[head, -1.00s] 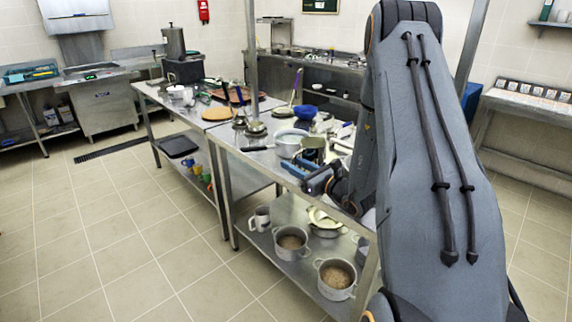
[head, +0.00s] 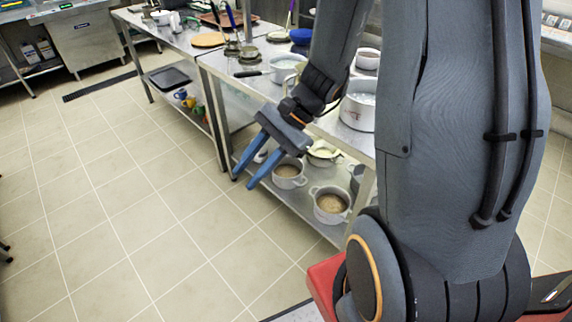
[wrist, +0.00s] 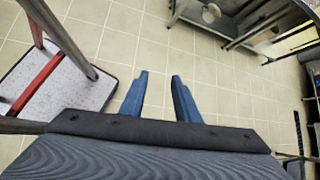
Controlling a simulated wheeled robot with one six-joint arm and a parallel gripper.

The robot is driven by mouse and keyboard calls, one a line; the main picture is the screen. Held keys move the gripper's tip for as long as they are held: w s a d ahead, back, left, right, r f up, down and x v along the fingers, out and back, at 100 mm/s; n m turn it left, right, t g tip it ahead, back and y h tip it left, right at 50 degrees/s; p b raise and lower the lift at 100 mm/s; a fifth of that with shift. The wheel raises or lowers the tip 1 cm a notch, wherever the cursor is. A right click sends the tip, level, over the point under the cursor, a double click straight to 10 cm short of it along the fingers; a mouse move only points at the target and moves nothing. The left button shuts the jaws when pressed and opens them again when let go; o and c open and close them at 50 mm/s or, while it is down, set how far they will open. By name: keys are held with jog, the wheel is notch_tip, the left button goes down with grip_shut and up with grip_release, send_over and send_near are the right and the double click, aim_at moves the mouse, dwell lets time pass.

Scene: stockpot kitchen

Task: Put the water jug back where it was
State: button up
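My gripper (head: 243,182) hangs in front of the steel table's lower shelf, over the aisle, fingers pointing down. In the wrist view my gripper (wrist: 160,75) has its two blue fingers apart, with only floor tiles between them. A small pale vessel (head: 262,157), perhaps the water jug, stands on the lower shelf, mostly hidden behind the fingers.
Pots with brown contents (head: 288,174) (head: 330,205) and a pale bowl (head: 322,152) crowd the lower shelf (head: 296,212). A large pot (head: 358,104) and a smaller pan (head: 285,66) stand on the tabletop. The tiled floor (head: 130,210) to the left is clear.

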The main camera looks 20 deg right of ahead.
jog(key=s+d+r+n+t+h, duration=0.1)
jog(key=s+d+n+h, duration=0.3)
jog(key=n, duration=0.9)
jog(key=d+h, duration=0.3)
jog(key=h, duration=0.1)
jog(key=shift+r+h, duration=0.4)
jog(key=shift+d, duration=0.1)
